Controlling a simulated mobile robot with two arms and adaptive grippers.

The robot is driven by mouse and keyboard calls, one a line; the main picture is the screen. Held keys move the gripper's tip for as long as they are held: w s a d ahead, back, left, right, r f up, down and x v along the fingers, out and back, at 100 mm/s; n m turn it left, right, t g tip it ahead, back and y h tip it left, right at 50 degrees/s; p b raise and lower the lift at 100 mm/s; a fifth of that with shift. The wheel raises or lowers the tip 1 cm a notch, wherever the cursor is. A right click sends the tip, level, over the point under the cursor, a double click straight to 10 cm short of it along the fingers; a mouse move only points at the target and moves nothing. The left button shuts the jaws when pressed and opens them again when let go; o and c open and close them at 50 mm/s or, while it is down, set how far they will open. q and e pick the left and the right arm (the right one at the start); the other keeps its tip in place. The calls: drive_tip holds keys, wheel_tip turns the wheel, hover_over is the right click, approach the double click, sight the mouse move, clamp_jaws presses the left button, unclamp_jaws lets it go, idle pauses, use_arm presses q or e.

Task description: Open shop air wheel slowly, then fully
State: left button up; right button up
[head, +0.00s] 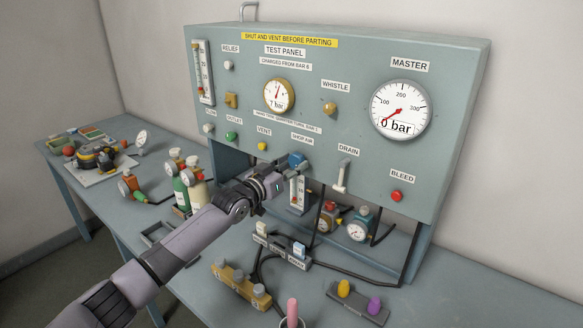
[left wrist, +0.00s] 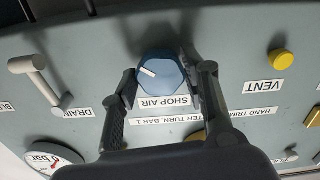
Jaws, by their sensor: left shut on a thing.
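The blue shop air wheel (head: 297,159) sits on the lower front of the grey test panel (head: 361,165), below the SHOP AIR label. It also shows in the left wrist view (left wrist: 160,80), with a white mark pointing toward the picture's left side. My left gripper (head: 286,171) is shut on the wheel, with one finger on each side of it. The MASTER gauge (head: 401,109) reads 0 bar. The smaller test panel gauge (head: 279,95) appears to read 7 bar. My right gripper is out of view.
The white drain lever (head: 343,176) is right of the wheel, and the yellow vent knob (head: 262,146) left. Regulators (head: 359,226), hoses and a brass manifold (head: 240,287) crowd the bench below.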

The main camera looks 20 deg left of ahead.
use_arm(q)
drive_tip(key=n, duration=0.3)
drive_tip(key=shift+f+n, duration=0.15)
drive_tip(key=shift+n, duration=0.25)
drive_tip(key=n, duration=0.2)
drive_tip(key=shift+d+n+b, duration=0.1)
drive_tip(key=shift+n+b, duration=0.2)
drive_tip(key=n, duration=0.2)
drive_tip(key=shift+n, duration=0.4)
drive_tip(key=n+p, duration=0.1)
drive_tip(key=n, duration=0.1)
drive_tip(key=shift+n, duration=0.4)
drive_tip(key=n+p, duration=0.1)
drive_tip(key=n, duration=0.1)
drive_tip(key=n+p, duration=0.1)
drive_tip(key=n, duration=0.1)
drive_tip(key=n+p, duration=0.1)
drive_tip(key=n, duration=0.1)
drive_tip(key=shift+r, duration=0.25)
drive_tip(key=n+p, duration=0.2)
drive_tip(key=n, duration=0.2)
drive_tip(key=shift+n, duration=0.3)
drive_tip(key=shift+n+p, duration=0.9)
drive_tip(key=shift+n, duration=0.4)
